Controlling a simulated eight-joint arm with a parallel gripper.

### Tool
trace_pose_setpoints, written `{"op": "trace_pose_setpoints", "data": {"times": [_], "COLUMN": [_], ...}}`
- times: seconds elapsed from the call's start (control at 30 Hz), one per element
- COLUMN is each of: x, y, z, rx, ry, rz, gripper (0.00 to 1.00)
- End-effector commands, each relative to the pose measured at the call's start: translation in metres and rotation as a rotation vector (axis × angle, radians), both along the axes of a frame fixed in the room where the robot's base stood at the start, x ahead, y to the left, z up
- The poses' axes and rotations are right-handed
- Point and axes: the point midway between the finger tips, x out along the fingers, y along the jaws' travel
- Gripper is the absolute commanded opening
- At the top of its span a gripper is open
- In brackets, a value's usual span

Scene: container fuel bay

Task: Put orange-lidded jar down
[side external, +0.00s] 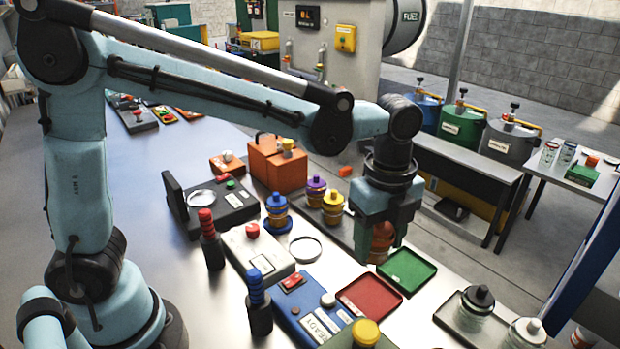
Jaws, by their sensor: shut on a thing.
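My gripper (382,232) points down over the metal table, at the right end of my arm. It is shut on the orange-lidded jar (382,238), whose orange part shows between the fingers. The fingers hide much of the jar. Its bottom is close to the table top, just left of the green tray (408,270) and behind the red tray (369,295). I cannot tell whether the jar touches the table.
Purple- and yellow-topped jars (333,207) stand left of my gripper, with a blue-topped jar (277,210) farther left. The green and red trays look empty. A clear jar with a black lid (480,300) stands on a tray at the right. A blue READY panel (312,308) lies in front.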

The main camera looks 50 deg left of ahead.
Motion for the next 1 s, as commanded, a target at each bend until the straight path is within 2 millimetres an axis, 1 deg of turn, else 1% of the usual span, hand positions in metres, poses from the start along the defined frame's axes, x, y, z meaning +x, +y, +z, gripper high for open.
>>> {"op": "trace_pose_setpoints", "data": {"times": [0.1, 0.3, 0.4, 0.57, 0.8, 0.9, 1.0], "x": [0.000, 0.000, -0.001, 0.000, 0.000, -0.001, -0.001], "y": [-0.005, -0.004, -0.004, -0.004, -0.004, -0.004, -0.004], "z": [-0.012, -0.043, -0.053, -0.064, -0.094, -0.099, -0.100], "rx": [0.000, 0.000, 0.000, 0.000, 0.000, 0.000, 0.000], "ry": [0.000, 0.000, 0.000, 0.000, 0.000, 0.000, 0.000], "rz": [-0.012, -0.011, -0.011, -0.010, -0.010, -0.010, -0.010], "gripper": [0.13, 0.13, 0.13, 0.13, 0.13, 0.13, 0.13]}}
